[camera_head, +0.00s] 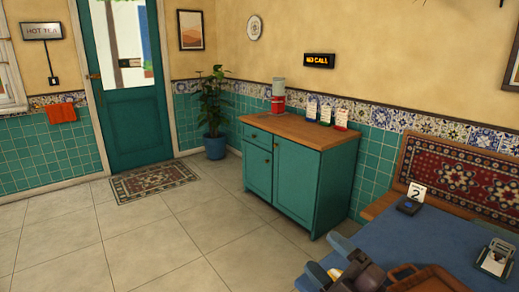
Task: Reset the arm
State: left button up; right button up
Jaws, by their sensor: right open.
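My right gripper (328,260) shows at the bottom of the head view, right of centre. Its two blue-grey fingers are apart, with nothing visible between them. It is at the left edge of the blue-topped table (385,236). A brown tray (425,279) shows just right of it, cut off by the bottom edge of the picture. My left gripper is not in view.
A teal cabinet (296,175) stands against the wall with a red-and-grey dispenser (278,98) and several small cards on top. A number 2 card (416,193), a dark device (408,206) and a holder (495,258) are on the table.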

jog(key=s+d+f+m+g+h+p, duration=0.1)
jog(key=s+d+f+m+h, duration=0.3)
jog(key=f+m, duration=0.45)
jog(key=s+d+f+m+h, duration=0.2)
jog(key=d+f+m+h, duration=0.45)
jog(key=f, duration=0.35)
jog(key=s+d+f+m+g+h, duration=0.1)
jog(key=s+d+f+m+g, duration=0.1)
jog(key=s+f, duration=0.3)
jog(key=s+d+f+m+g+h+p, duration=0.1)
jog(key=s+f, duration=0.4)
jog(key=s, duration=0.6)
jog(key=d+m+g+h, duration=0.1)
jog(key=m, duration=0.1)
jog(key=shift+d+f+m, duration=0.15)
jog(key=shift+f+m, duration=0.05)
jog(key=shift+m, duration=0.1)
jog(key=shift+s, duration=0.1)
jog(key=shift+c, duration=0.3)
